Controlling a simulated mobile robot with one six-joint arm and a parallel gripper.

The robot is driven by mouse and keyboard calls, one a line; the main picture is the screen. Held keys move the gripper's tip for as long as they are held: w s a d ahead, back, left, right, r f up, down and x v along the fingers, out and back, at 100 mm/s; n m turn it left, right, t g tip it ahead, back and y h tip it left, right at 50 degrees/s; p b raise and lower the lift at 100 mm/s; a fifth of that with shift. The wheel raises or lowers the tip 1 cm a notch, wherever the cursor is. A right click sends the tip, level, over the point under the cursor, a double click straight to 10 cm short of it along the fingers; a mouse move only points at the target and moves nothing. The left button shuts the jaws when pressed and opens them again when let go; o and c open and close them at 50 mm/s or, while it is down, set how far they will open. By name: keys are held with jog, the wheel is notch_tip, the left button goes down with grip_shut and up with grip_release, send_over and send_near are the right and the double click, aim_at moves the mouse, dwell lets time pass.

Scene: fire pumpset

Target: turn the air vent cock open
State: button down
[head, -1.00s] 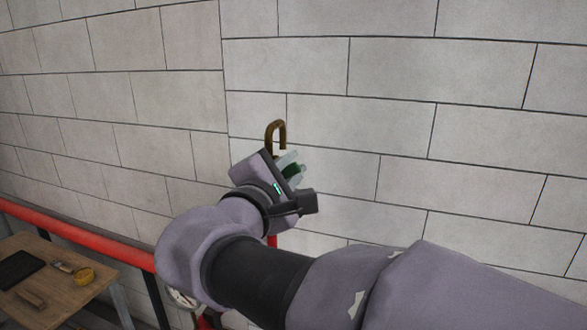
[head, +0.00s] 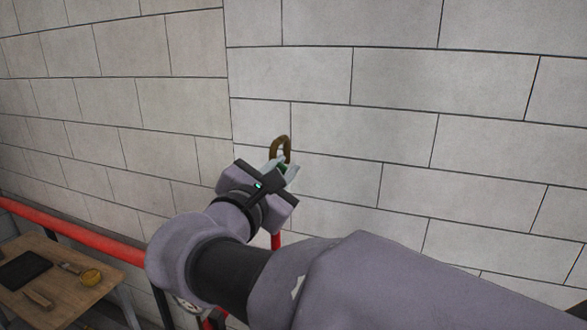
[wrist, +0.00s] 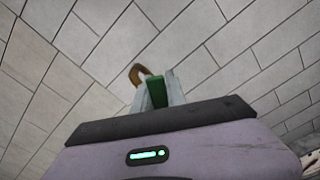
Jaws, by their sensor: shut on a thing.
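The air vent cock shows as a bent brass tube (head: 281,148) in front of the block wall and as a green lever between my fingers. In the wrist view the brass tube (wrist: 138,72) curves up behind the fingertips, and the green lever (wrist: 156,91) stands between them. My gripper (head: 284,168) is shut on the green lever; it also shows in the wrist view (wrist: 158,92). The cock's body is hidden behind my gripper and fingers.
A red pipe (head: 75,232) runs along the left wall. A thin red upright pipe (head: 276,241) stands below my gripper.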

jog(key=c, duration=1.3)
grip_release()
jog(key=shift+c, duration=0.2)
jog(key=b+v, duration=0.1)
jog(key=v, duration=1.6)
jog(key=shift+s+b, duration=0.2)
jog(key=shift+b, duration=0.1)
jog(key=shift+c, duration=0.5)
